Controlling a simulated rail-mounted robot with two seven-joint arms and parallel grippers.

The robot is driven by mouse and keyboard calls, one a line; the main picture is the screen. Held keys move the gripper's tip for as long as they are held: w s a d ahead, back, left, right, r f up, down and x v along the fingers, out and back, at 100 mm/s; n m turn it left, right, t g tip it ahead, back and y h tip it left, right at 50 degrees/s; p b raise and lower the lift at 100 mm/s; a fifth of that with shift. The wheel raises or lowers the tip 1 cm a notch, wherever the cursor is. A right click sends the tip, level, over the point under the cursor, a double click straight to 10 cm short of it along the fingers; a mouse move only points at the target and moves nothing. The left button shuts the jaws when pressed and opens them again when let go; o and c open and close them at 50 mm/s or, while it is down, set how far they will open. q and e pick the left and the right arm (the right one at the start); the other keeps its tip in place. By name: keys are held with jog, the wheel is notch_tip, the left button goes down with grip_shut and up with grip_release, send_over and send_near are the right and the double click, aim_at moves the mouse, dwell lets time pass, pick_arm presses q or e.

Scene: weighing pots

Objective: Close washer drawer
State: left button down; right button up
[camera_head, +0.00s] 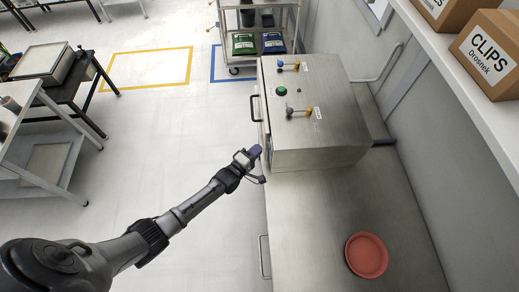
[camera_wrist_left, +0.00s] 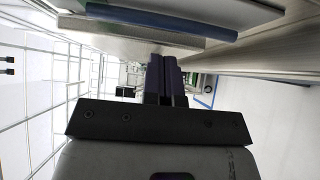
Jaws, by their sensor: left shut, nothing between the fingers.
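The washer (camera_head: 310,120) is a steel box on the metal counter, with a green button and yellow and grey knobs on top. A dark handle (camera_head: 254,108) sticks out from its left side, on a thin upright front panel. I cannot tell how far the drawer stands out. My left gripper (camera_head: 254,152) is beside the lower end of that front, its dark fingers pointing up and right. In the left wrist view the fingers (camera_wrist_left: 167,75) are together with nothing between them. Whether they touch the front is unclear. My right gripper is not in view.
A red plate (camera_head: 366,255) lies on the counter (camera_head: 320,215) at lower right. Boxes (camera_head: 488,55) stand on a white shelf above. A cart (camera_head: 258,45) with green and blue packs is at the back. Open floor lies left of the washer.

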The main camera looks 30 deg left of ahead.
pick_arm(q)
jog(key=s+a, duration=0.3)
jog(key=s, duration=0.9)
jog(key=shift+a+p, duration=0.2)
jog(key=shift+p, duration=0.1)
jog(key=shift+f, duration=0.1)
jog(key=shift+w, duration=0.1)
